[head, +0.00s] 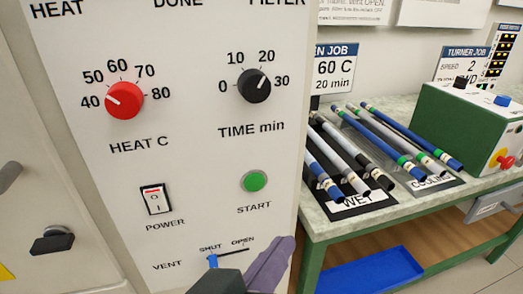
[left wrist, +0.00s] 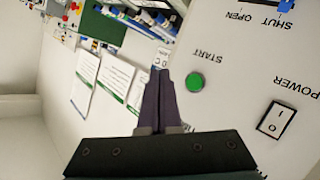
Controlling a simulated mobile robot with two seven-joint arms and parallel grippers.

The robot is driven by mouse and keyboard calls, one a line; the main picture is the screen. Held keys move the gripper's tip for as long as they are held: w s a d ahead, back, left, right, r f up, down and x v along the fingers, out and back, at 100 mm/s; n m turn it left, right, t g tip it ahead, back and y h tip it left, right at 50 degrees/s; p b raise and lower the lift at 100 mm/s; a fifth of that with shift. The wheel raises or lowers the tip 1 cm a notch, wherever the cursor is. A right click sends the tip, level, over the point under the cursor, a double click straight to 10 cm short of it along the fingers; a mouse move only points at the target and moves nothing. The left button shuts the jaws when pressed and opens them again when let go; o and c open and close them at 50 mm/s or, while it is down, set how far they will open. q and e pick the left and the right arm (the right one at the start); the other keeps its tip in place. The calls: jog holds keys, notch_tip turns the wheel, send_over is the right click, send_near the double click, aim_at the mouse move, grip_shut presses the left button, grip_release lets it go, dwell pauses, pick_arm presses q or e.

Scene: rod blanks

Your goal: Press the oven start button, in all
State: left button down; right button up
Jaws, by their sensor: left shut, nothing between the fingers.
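The green start button (head: 255,181) sits on the white oven panel (head: 190,170), right of the power switch (head: 156,199). It also shows in the left wrist view (left wrist: 194,82), just right of the fingertips. My left gripper (head: 290,243) is shut and empty, low at the panel's right edge in the head view. Its fingertips are below and right of the button and appear apart from it. The fingers also show in the left wrist view (left wrist: 160,75). The gap between fingers and panel is hard to judge. My right gripper is not in view.
The panel carries a red heat knob (head: 124,100) pointing near 40, a black time knob (head: 254,85) pointing between 20 and 30, and a blue vent slider (head: 213,261) near SHUT. Right of it, a bench (head: 320,226) holds several rods and a green machine (head: 465,125).

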aim_at(255, 183)
pick_arm(q)
jog(key=shift+w+a+b, duration=0.45)
jog(key=shift+w+b, duration=0.15)
jog(key=shift+w, duration=0.8)
jog(key=shift+w+a+b, duration=0.5)
jog(key=shift+w+b, duration=0.05)
jog(key=shift+w, duration=0.85)
jog(key=shift+w+a+b, duration=0.45)
jog(key=shift+w+b, duration=0.15)
jog(key=shift+w, duration=0.8)
jog(key=shift+w, duration=0.15)
jog(key=shift+w+a, duration=0.1)
jog(key=shift+w, duration=0.15)
